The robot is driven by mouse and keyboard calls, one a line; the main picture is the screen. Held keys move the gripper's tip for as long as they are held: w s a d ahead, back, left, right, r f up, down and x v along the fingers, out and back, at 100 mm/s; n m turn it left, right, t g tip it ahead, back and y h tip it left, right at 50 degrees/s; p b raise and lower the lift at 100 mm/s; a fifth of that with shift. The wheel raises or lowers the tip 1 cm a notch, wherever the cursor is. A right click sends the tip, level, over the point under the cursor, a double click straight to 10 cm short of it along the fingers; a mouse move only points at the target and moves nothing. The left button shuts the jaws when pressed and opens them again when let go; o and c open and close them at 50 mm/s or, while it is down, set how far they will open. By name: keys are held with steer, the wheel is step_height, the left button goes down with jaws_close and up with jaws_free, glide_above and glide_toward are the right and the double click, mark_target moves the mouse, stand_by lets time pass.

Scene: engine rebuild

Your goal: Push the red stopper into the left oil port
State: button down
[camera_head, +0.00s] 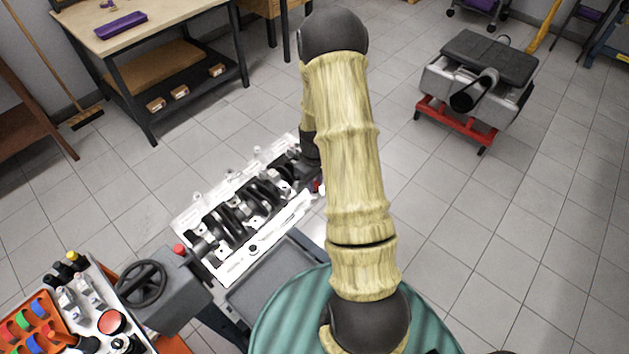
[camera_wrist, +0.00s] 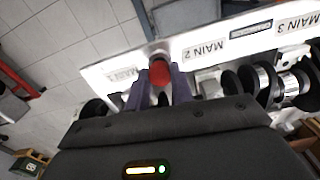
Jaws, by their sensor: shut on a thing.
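The red stopper (camera_wrist: 160,73) is between the two purple-grey fingers of my gripper (camera_wrist: 158,88), which are shut on it. Its far end is at the pale edge of the engine block (camera_wrist: 115,73), between the MAIN 1 and MAIN 2 labels. The port opening is not clearly visible, and I cannot tell how deep the stopper sits. In the head view the engine block (camera_head: 283,222) lies left of my arm, its right end partly hidden. A small red spot (camera_head: 318,187) shows there beside my arm, probably the stopper.
A grey tray (camera_head: 265,290) lies in front of the block. A handwheel (camera_head: 140,285) and a cart with an orange bin (camera_head: 35,325) stand at lower left. A workbench (camera_head: 130,30) is at the back left.

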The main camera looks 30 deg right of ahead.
steer(key=shift+f+b, duration=0.5)
steer(key=shift+f, duration=0.2)
stand_by(0.5)
steer(key=c, duration=1.5)
jaws_free()
steer(key=shift+o, duration=0.2)
steer(key=shift+r+p, duration=1.15)
steer(key=shift+r, duration=0.4)
steer(key=shift+o, duration=0.3)
steer(key=o, duration=0.5)
steer(key=shift+r, duration=0.1)
step_height(320, 180, up, 17)
steer(key=b, duration=0.2)
